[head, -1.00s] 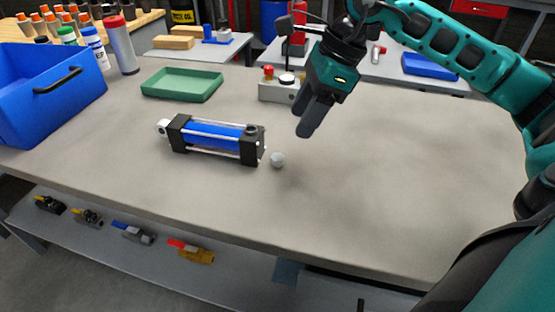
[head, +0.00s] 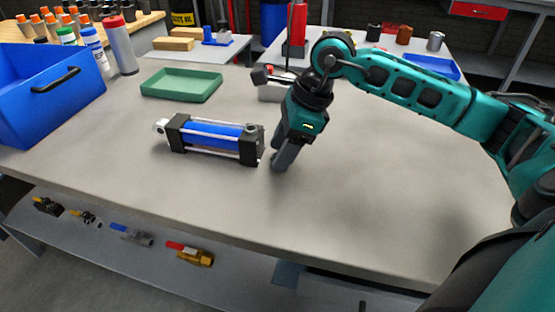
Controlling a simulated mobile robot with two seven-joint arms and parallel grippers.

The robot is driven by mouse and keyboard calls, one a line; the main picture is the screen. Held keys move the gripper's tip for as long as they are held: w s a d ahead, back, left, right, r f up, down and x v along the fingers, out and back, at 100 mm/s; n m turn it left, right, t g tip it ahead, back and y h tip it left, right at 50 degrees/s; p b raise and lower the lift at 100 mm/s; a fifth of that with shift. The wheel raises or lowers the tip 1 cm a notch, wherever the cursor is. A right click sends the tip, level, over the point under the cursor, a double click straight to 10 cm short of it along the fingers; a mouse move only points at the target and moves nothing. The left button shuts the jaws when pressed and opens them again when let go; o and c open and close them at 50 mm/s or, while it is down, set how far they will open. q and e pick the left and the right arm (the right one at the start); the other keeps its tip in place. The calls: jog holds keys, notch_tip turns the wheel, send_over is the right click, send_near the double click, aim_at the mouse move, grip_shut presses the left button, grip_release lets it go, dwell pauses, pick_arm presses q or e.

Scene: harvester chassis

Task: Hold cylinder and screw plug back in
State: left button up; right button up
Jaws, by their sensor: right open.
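The cylinder (head: 217,138) lies on its side on the grey workbench, left of centre. It has a blue barrel, black end blocks and silver rods, with a round port on top of its right block. My right gripper (head: 277,163) points down just right of that block, its fingertips low over the bench. The small round light-grey plug stands at the fingertips and is mostly hidden by them. The jaws are open around or beside it; I cannot tell which. My left gripper is not in view.
A green tray (head: 182,84) lies behind the cylinder. A blue bin (head: 45,98) stands at the left edge. A small grey box with a red button is partly hidden behind my right arm. The front and right of the workbench (head: 390,190) are clear.

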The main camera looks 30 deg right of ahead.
jog(key=shift+w+a+f, duration=0.1)
jog(key=shift+a+f, duration=0.05)
jog(key=shift+f, duration=0.3)
grip_shut()
dwell(0.3)
jog(key=shift+r, duration=0.15)
pick_arm(q)
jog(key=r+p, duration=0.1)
jog(key=p, duration=0.1)
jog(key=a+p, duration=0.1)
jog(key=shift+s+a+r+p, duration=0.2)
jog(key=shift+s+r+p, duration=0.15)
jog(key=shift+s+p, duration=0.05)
pick_arm(e)
notch_tip(320, 180, up, 20)
